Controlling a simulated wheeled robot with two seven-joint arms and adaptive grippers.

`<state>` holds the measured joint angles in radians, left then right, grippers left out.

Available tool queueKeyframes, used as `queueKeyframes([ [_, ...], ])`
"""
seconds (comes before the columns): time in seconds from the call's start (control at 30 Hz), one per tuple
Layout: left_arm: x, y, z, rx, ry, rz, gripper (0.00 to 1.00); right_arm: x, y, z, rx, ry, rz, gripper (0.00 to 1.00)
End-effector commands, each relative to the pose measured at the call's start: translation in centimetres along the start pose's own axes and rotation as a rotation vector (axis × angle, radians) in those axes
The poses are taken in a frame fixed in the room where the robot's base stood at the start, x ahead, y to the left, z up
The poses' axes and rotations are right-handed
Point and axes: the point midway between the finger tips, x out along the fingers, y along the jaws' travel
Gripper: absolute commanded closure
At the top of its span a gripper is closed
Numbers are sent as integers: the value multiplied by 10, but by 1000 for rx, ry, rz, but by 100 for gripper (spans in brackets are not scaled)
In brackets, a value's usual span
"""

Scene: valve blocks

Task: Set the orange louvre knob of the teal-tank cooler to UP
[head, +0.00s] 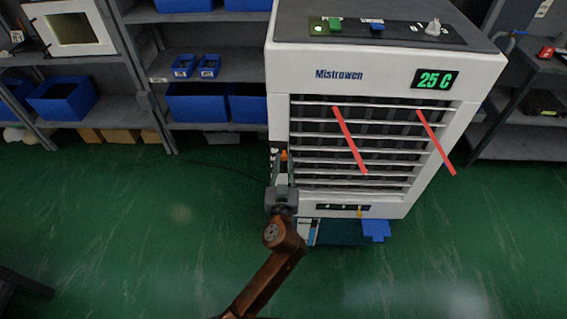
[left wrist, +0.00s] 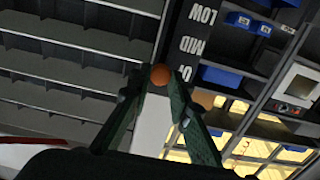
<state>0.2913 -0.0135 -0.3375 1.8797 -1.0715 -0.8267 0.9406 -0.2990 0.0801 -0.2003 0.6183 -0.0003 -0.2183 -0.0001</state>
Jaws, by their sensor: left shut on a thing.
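The white Mistrowen cooler (head: 340,80) stands in front of me, with dark front slats and a blue-teal tank (head: 340,232) at its base. The orange louvre knob (head: 284,155) is at its left edge. In the left wrist view the round knob (left wrist: 160,74) sits between the fingertips of my left gripper (left wrist: 155,82), shut on it. A dark scale (left wrist: 192,45) beside it reads LOW, MID and a third label partly hidden by a finger; the knob is near that third label. My left gripper (head: 281,178) also shows in the head view. My right gripper is not in view.
Two red ribbons (head: 350,140) hang slanting from the cooler's front. The top panel has a green switch (head: 335,24), a blue switch (head: 376,24) and a pale knob (head: 433,27). Shelves with blue bins (head: 197,108) stand behind left. The green floor is clear at left.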

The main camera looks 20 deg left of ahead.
Motion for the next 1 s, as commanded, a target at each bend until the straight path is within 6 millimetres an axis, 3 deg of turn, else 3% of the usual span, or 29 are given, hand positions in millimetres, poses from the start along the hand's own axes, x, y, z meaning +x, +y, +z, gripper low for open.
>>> queueKeyframes([
  [0.07,0,0,-7,-1,14,2,100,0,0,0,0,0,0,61],
  [0.1,0,0,-7,-1,14,2,82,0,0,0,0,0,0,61],
  [0.37,0,0,-5,-1,10,1,64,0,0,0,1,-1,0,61],
  [0.67,-3,0,-3,-1,7,1,64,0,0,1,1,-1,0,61],
  [1.0,-52,0,-2,-3,4,1,64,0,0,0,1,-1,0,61],
])
